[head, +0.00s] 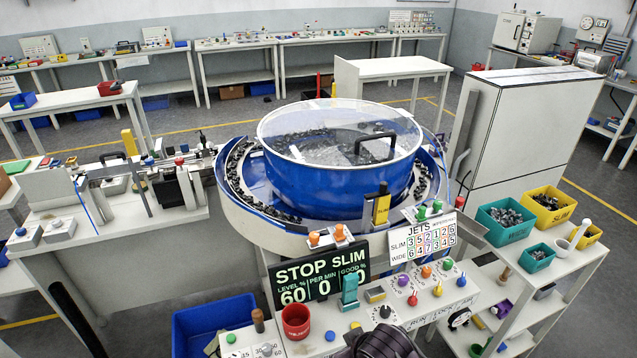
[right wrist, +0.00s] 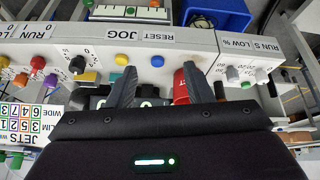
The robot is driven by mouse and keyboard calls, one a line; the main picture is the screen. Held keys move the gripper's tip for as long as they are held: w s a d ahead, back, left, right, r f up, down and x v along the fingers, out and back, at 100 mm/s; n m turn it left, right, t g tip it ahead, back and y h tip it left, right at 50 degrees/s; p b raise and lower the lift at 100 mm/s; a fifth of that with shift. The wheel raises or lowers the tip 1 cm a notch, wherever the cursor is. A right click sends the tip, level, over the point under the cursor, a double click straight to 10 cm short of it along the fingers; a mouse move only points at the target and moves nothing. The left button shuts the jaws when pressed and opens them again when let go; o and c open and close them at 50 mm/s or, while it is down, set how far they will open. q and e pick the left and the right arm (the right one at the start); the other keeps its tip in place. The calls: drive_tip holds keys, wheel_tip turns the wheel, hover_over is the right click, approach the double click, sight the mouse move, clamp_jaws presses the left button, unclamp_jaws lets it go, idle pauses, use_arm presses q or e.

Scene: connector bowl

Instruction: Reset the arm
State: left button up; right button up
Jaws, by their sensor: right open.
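My right gripper (right wrist: 160,66) is open and empty in the right wrist view, its two dark fingers spread above the control panel (right wrist: 190,45). The blue button by the RESET label (right wrist: 157,60) shows between the fingertips. The yellow button by the JOG label (right wrist: 121,59) lies close to the left finger. A red cup (right wrist: 183,84) is partly hidden behind the right finger. In the head view the dark end of my right arm (head: 382,341) shows at the bottom edge, and its fingers cannot be made out. My left gripper is not in view.
The blue feeder bowl (head: 330,182) with a clear lid stands behind the panel. The display (head: 318,270) reads STOP SLIM, 60, 0, 0. A blue bin (head: 212,318) is at lower left. Teal bins (head: 505,222) and yellow bins (head: 548,204) with parts stand at right.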

drive_tip(key=s+d+r+m+g+h, duration=0.15)
drive_tip(key=s+d+r+m, duration=0.35)
drive_tip(key=s+d, duration=0.8)
wheel_tip(320, 180, down, 36)
drive_tip(key=s+n+g+b, duration=0.1)
drive_tip(key=s+g+b, duration=0.15)
drive_tip(key=b, duration=0.25)
drive_tip(key=s+d+f+b, duration=0.3)
drive_tip(key=s+f, duration=1.5)
drive_tip(key=f, duration=0.1)
drive_tip(key=shift+s+d+f+n, duration=0.15)
drive_tip(key=shift+s+n, duration=0.15)
drive_tip(key=shift+s, duration=0.1)
drive_tip(key=shift+h, duration=0.25)
